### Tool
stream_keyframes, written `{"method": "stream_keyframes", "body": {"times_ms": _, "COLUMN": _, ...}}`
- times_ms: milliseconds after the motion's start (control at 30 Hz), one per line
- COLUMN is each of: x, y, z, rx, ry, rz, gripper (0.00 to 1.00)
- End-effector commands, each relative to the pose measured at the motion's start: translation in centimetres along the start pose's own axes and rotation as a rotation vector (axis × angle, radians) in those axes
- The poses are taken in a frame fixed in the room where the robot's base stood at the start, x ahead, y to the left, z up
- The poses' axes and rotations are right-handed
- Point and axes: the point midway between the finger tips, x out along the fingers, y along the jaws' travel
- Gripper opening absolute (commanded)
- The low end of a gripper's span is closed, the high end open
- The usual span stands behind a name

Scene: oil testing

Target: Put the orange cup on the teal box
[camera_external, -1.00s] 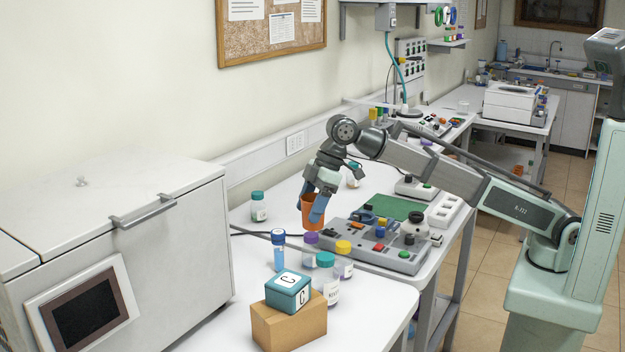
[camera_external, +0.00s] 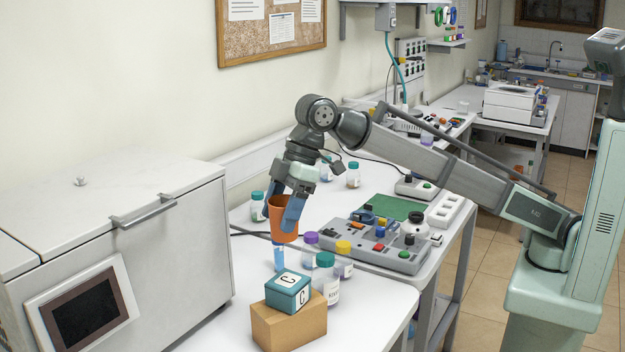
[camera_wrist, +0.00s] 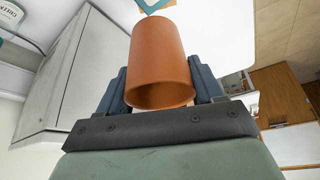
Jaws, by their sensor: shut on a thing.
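The orange cup (camera_external: 282,219) is held between the blue fingers of my gripper (camera_external: 283,210), which is shut on it. The cup is in the air, upright or nearly so, behind and above the teal box. In the wrist view the cup (camera_wrist: 160,60) fills the space between the fingers (camera_wrist: 160,88), its open rim toward the camera. The teal box (camera_external: 288,290), with white labels marked "C", sits on top of a brown cardboard box (camera_external: 289,326). A teal-edged piece (camera_wrist: 152,5), probably the teal box, shows at the top of the wrist view, partly hidden by the cup.
A blue tube (camera_external: 279,257) stands below the cup, partly hidden by it. Jars with teal (camera_external: 326,260), purple (camera_external: 311,238) and yellow (camera_external: 343,247) caps stand right of it. A grey control panel (camera_external: 375,243) lies behind them. A large white cabinet (camera_external: 120,230) stands at left.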

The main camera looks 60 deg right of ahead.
Motion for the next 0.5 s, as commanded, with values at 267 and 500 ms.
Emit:
{"method": "stream_keyframes", "body": {"times_ms": 267, "x": 2.0, "y": 0.0, "z": 1.5, "rx": 0.033, "ry": -0.003, "rz": 0.015, "gripper": 0.37}}
{"method": "stream_keyframes", "body": {"times_ms": 500, "x": 5.3, "y": 0.0, "z": 3.0, "rx": 0.032, "ry": -0.001, "rz": 0.015, "gripper": 0.37}}
